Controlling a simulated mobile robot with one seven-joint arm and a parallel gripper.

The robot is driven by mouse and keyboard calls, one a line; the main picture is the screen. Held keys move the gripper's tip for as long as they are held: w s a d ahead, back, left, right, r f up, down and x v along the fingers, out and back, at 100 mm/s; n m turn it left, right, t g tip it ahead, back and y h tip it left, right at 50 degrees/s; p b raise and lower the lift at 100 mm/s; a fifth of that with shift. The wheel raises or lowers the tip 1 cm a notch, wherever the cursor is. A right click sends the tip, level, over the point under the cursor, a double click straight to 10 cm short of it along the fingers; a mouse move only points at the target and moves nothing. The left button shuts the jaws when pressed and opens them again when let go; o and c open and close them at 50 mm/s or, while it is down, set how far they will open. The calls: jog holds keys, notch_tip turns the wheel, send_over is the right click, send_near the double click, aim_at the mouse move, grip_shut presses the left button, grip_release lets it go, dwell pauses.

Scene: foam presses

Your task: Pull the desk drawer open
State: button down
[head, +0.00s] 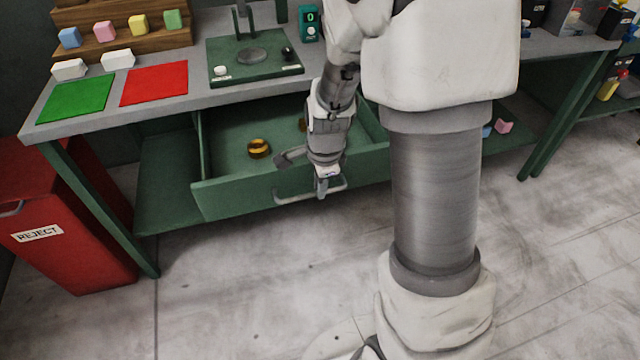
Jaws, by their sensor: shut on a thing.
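The green desk drawer (235,196) is pulled out from under the desk top, and its inside shows. A brass-coloured round piece (259,148) lies in it, and another small brass piece (302,125) is partly hidden behind my arm. The drawer has a pale bar handle (296,196) along its front. My gripper (322,189) is at the handle, pointing down in front of the drawer face, and is shut on the handle. The exact finger contact is small and hard to see.
A red REJECT bin (62,215) stands at the left. The desk top (195,95) holds a green mat (76,98), a red mat (154,83), a press (255,62) and foam blocks on a wooden rack. The floor (240,290) before the drawer is clear on the left.

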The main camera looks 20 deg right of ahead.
jog(key=shift+s, duration=0.25)
dwell(0.3)
jog(key=c, duration=0.9)
grip_release()
jog(key=shift+r, duration=0.1)
jog(key=shift+s+r+p, duration=0.55)
jog(key=shift+r+p, duration=0.4)
jog(key=shift+r, duration=1.85)
jog(key=shift+s+r+p, duration=0.55)
jog(key=shift+r+p, duration=0.35)
jog(key=shift+r, duration=1.95)
jog(key=shift+s+r+p, duration=0.55)
jog(key=shift+r+p, duration=0.4)
jog(key=shift+r, duration=1.85)
